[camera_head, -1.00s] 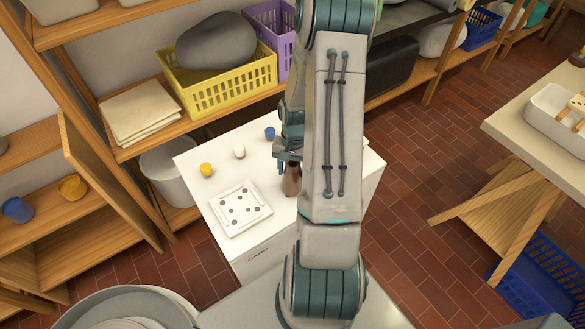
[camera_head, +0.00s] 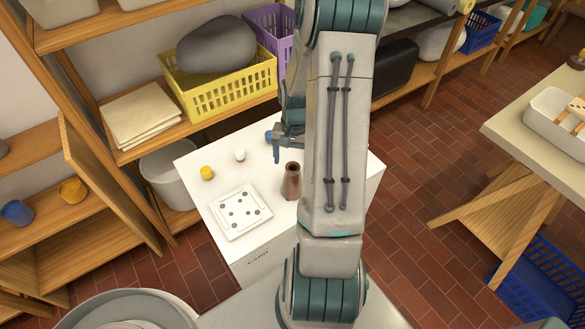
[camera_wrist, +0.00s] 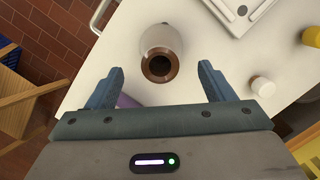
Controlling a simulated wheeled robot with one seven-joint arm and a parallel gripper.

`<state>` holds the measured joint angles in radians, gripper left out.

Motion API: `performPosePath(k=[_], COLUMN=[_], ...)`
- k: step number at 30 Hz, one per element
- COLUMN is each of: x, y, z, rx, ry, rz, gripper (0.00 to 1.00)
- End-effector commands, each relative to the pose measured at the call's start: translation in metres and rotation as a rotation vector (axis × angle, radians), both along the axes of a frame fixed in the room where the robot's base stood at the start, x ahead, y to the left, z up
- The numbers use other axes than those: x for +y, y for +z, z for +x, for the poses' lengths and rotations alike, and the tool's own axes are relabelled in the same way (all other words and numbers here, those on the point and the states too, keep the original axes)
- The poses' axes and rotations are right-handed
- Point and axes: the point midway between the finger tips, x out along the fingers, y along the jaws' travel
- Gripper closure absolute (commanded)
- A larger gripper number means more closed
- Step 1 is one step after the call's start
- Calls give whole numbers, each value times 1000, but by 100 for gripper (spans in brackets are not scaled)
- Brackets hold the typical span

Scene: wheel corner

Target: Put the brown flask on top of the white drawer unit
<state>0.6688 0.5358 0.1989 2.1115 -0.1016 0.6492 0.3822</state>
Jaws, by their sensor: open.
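The brown flask (camera_head: 291,181) stands upright on top of the white drawer unit (camera_head: 259,244), right of a white square tray with dark dots. In the wrist view the flask (camera_wrist: 161,54) shows from above, its round brown mouth just beyond my fingertips. My gripper (camera_head: 277,146) is open and empty, behind the flask and apart from it, partly hidden by my arm. In the wrist view my gripper's two fingers (camera_wrist: 160,80) are spread with a gap between them.
The dotted tray (camera_head: 241,211), a yellow pot (camera_head: 207,172) and a white pot (camera_head: 240,154) share the unit's top. Shelves with a yellow basket (camera_head: 222,92) stand behind it. A worktable (camera_head: 535,130) stands at the right.

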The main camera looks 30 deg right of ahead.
Motion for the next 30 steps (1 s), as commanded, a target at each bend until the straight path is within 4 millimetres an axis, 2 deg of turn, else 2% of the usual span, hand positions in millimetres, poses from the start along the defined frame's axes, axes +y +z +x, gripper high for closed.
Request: performPosePath(k=[1, 6, 14, 17, 22, 30], x=[-2, -5, -2, 10, 47, 108], y=[12, 43, 66, 82, 121, 176], z=[2, 5, 7, 6, -2, -33], rx=[-5, -3, -6, -21, -70, -171], ry=[1, 1, 16, 58, 189, 406], rz=[-3, -3, -5, -23, -70, -128], gripper=[25, 25, 25, 25, 25, 25])
